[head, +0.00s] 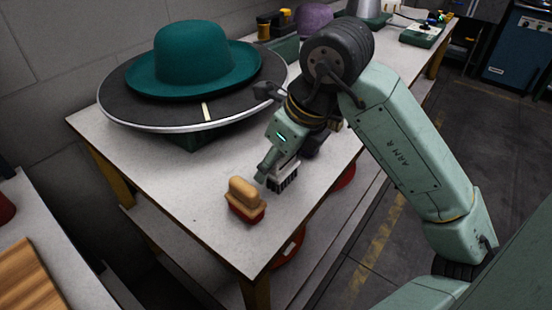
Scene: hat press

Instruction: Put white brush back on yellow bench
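The bench (155,180) has a pale grey top and yellow legs. My gripper (270,174) points down over its near right part. A small whitish brush (285,175) with dark bristles pointing down is at my fingertips. One finger shows on its left side, and the other is mostly hidden. The gripper looks shut on the brush. The bristles are at or just above the bench top; I cannot tell whether they touch.
A tan-handled brush with a red base (246,200) stands just left of my gripper. A teal hat (193,60) rests on a wide dark round stand (130,105) behind. The bench's front left part is clear. Tools and a purple hat (315,20) are at the back.

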